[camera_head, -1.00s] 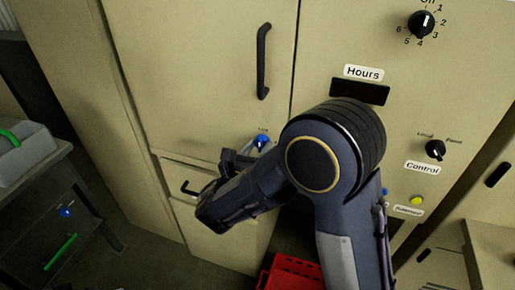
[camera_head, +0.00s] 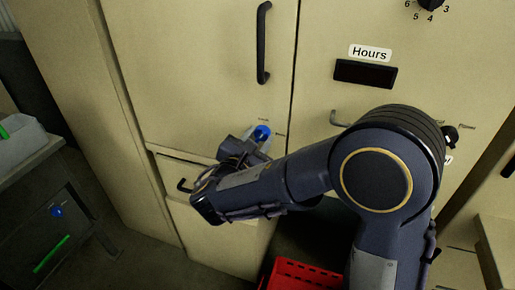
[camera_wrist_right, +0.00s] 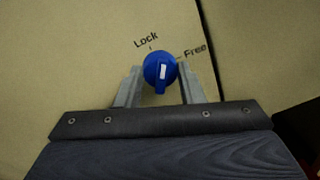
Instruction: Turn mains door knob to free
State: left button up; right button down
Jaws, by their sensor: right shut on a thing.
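The blue mains door knob (camera_head: 262,132) sits on the beige cabinet door, near its lower right edge. In the right wrist view the knob (camera_wrist_right: 159,71) lies between the two grey fingers of my right gripper (camera_wrist_right: 160,80), which is shut on it. "Lock" is printed above left of the knob and "Free" to its right. In the head view my right gripper (camera_head: 250,147) reaches the knob from below. My left gripper is not in view.
A long black handle (camera_head: 263,42) is on the door above the knob. An "Hours" display (camera_head: 365,73) is on the panel to the right. A red crate (camera_head: 300,274) stands at the bottom. A dark cabinet with a green handle (camera_head: 51,254) is at the left.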

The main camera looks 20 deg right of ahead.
jog(key=m+b, duration=0.3)
jog(key=b, duration=0.1)
jog(key=m+b, duration=0.3)
jog(key=b, duration=0.1)
jog(key=m+y+b, duration=0.1)
jog(key=m+b, duration=0.2)
jog(key=b, duration=0.1)
jog(key=shift+s+d+f+m+b, duration=0.1)
jog(key=shift+f+m+b, duration=0.15)
jog(key=shift+m+b, duration=0.15)
jog(key=shift+r+m+b, duration=0.2)
jog(key=shift+m+b, duration=0.5)
jog(key=shift+b, duration=0.15)
jog(key=c, duration=1)
grip_release()
jog(key=shift+o, duration=0.2)
jog(key=v, duration=0.7)
jog(key=shift+s+p, duration=0.4)
jog(key=shift+p, duration=0.05)
